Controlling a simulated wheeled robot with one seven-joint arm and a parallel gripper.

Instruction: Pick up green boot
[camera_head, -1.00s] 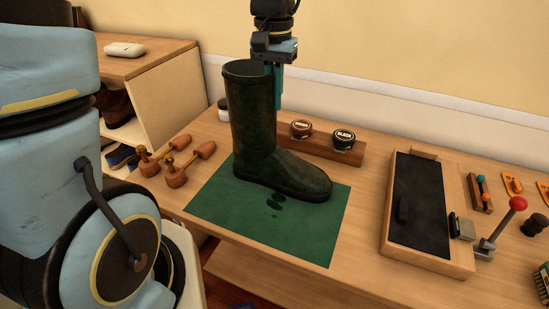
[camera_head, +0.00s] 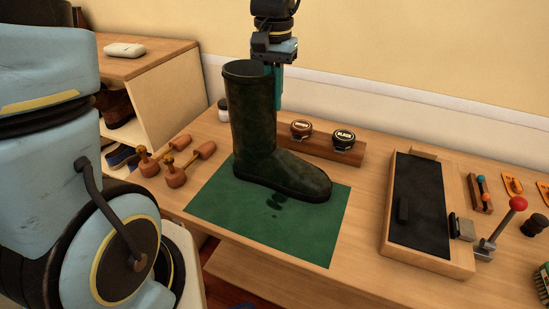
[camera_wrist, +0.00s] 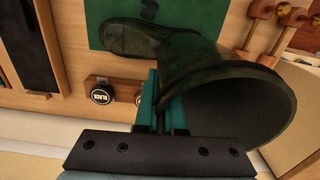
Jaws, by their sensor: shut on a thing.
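The dark green boot (camera_head: 257,125) stands upright on the green mat (camera_head: 300,236), its toe pointing right. In the wrist view the boot (camera_wrist: 215,75) shows its open shaft mouth at the right and its foot toward the upper left. My gripper (camera_head: 276,85) is at the rear upper part of the shaft, partly hidden behind it in the head view. In the wrist view my gripper (camera_wrist: 163,105) has its teal fingers at the shaft's rim, shut on the shaft wall. The boot's sole appears to rest on the mat.
Two polish tins, brown (camera_head: 301,129) and black (camera_head: 343,139), sit on a wooden block behind the boot. Wooden shoe trees (camera_head: 175,172) lie to the left. A wooden tray with a black pad (camera_head: 420,205) and a red-knobbed lever (camera_head: 518,204) are at right.

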